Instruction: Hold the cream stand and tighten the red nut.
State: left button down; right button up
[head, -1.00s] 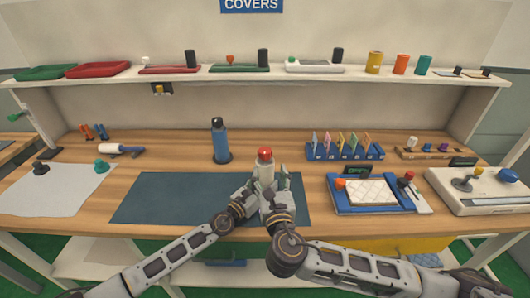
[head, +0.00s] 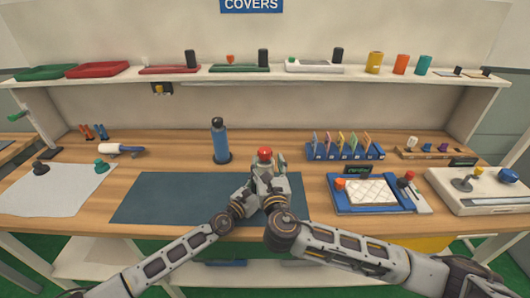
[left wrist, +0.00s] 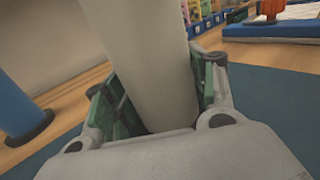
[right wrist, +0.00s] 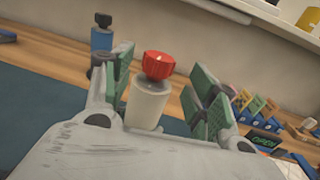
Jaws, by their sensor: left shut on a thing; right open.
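The cream stand (left wrist: 155,60) stands upright on the dark blue mat (head: 180,198), with the red nut (head: 265,153) on its top. My left gripper (left wrist: 160,105) is shut on the stand, its green pads on both sides of the post. My right gripper (right wrist: 165,90) is open, close in front of the stand. In the right wrist view the red nut (right wrist: 159,65) and the stand's top (right wrist: 147,103) show between its fingers, nearer the left finger, with a gap to the right one. In the head view my right gripper (head: 268,176) hides most of the stand.
A blue bottle (head: 220,142) stands behind the mat, left of the stand. A blue rack of coloured cards (head: 345,151) and a blue tray with a white pad (head: 372,208) are to the right. A shelf (head: 300,76) crosses above the back. The mat's left part is clear.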

aim_at(260, 154)
jog(key=shift+w+a, duration=0.25)
jog(key=shift+w, duration=1.5)
jog(key=shift+w+a, duration=0.2)
jog(key=shift+w, duration=1.5)
jog(key=c, duration=1)
jog(key=shift+c, duration=0.2)
jog(key=shift+m+h, duration=0.6)
jog(key=shift+h, duration=0.3)
jog(key=shift+m+g+h, duration=0.35)
jog(key=shift+m+h, duration=0.95)
jog(key=shift+h, duration=0.7)
jog(key=shift+m+g+h, duration=0.35)
jog(key=shift+m+h, duration=0.95)
jog(key=shift+h, duration=0.7)
jog(key=shift+m+g+h, duration=2.5)
jog(key=shift+m+h, duration=0.1)
jog(key=shift+h, duration=0.6)
jog(key=shift+m+g+h, duration=0.4)
jog(key=shift+g, duration=0.1)
